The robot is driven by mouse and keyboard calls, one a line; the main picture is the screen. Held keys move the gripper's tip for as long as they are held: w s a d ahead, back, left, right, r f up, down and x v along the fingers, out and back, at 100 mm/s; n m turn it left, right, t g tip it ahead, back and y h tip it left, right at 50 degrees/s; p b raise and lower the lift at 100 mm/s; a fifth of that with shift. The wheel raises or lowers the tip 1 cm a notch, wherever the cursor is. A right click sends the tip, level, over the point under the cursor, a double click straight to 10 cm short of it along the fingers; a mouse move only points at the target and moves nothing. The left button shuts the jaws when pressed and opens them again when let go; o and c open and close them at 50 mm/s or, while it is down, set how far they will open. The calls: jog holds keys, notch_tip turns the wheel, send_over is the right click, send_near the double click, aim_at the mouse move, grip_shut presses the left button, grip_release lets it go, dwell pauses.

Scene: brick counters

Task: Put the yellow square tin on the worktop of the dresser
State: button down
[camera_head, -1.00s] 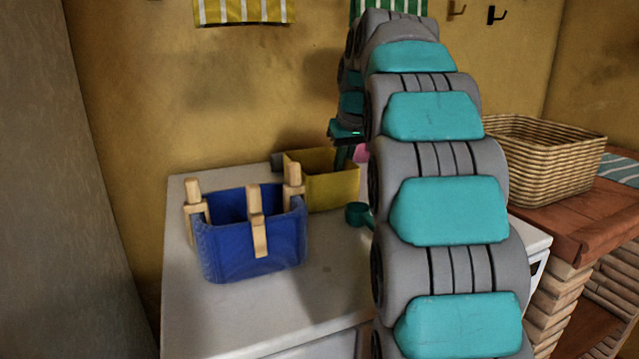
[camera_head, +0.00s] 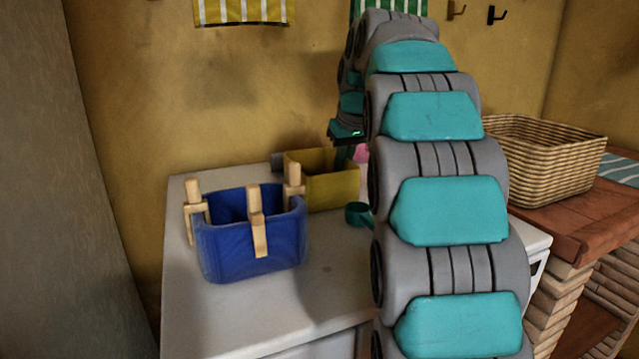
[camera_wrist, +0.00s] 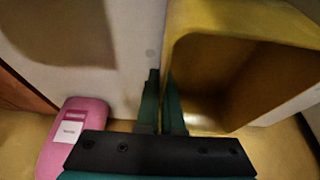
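The yellow square tin (camera_head: 333,189) stands open-topped on the white worktop (camera_head: 320,285), behind and right of a blue bin. In the wrist view the tin (camera_wrist: 235,22) fills the upper right, its hollow facing the camera. My gripper (camera_wrist: 160,102) is at the tin's near-left wall in the wrist view. Its two fingers are close together with the wall edge between them, one finger inside the tin and one outside. Which surface is the dresser's is not clear.
A blue bin with wooden pegs (camera_head: 250,240) stands left of the tin. A pink bottle (camera_wrist: 72,140) and a teal scoop (camera_head: 356,214) are close by. A wicker basket (camera_head: 545,165) sits on a red-brown wooden top (camera_head: 590,220) at right. The white worktop's front is clear.

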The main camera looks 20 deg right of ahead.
jog(key=shift+s+r, duration=0.1)
dwell(0.3)
jog(key=shift+s+r, duration=0.3)
jog(key=shift+r, duration=0.2)
notch_tip(320, 180, up, 2)
jog(key=shift+w+r, duration=0.1)
jog(key=shift+r+p, duration=0.3)
jog(key=shift+r, duration=1.5)
jog(key=s+b, duration=0.3)
jog(key=s, duration=1.6)
jog(key=shift+s, duration=0.25)
